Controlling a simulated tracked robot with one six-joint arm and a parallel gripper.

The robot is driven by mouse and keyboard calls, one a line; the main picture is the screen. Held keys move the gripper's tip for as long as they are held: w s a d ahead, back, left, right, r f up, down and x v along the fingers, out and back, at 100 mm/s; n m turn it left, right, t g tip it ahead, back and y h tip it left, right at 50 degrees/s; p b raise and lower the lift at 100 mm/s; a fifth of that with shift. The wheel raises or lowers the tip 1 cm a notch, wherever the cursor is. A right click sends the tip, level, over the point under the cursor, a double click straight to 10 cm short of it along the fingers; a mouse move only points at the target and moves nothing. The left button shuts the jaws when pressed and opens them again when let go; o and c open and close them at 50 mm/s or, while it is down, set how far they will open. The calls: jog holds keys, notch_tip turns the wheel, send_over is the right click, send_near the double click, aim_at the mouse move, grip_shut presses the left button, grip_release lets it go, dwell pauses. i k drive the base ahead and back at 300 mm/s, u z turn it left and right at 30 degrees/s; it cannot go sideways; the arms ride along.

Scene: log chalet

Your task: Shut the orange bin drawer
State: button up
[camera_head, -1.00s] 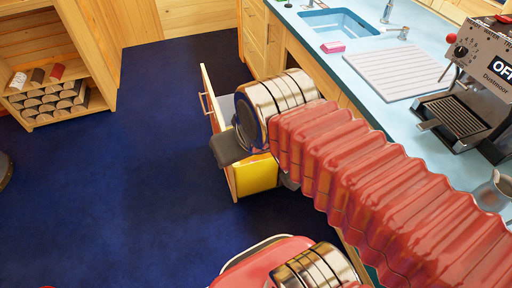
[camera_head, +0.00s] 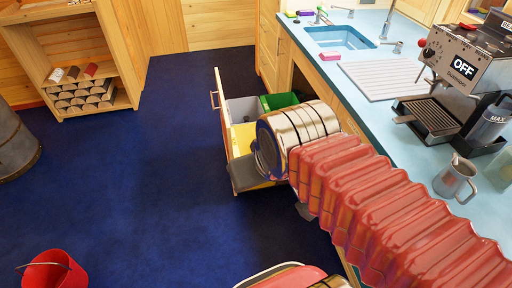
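The bin drawer stands pulled out from under the counter. Its pale wooden front (camera_head: 222,135) faces left and has a bar handle (camera_head: 214,100). Inside are a grey bin (camera_head: 245,110), a green bin (camera_head: 281,100) and a yellow bin (camera_head: 243,137). My wrist hides much of the drawer's near side. I cannot tell whether the gripper touches the drawer or how its fingers stand.
The blue floor left of the drawer is clear. A red bucket (camera_head: 54,270) stands at the lower left and a dark metal stove (camera_head: 14,145) at the left edge. A log shelf (camera_head: 75,40) stands behind. The counter (camera_head: 355,90) holds a coffee machine (camera_head: 455,80) and a jug (camera_head: 455,180).

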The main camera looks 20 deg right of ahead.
aim_at(238, 135)
jog(key=k, duration=0.2)
jog(key=u, duration=0.45)
jog(key=i, duration=1)
jog(key=z, duration=1.75)
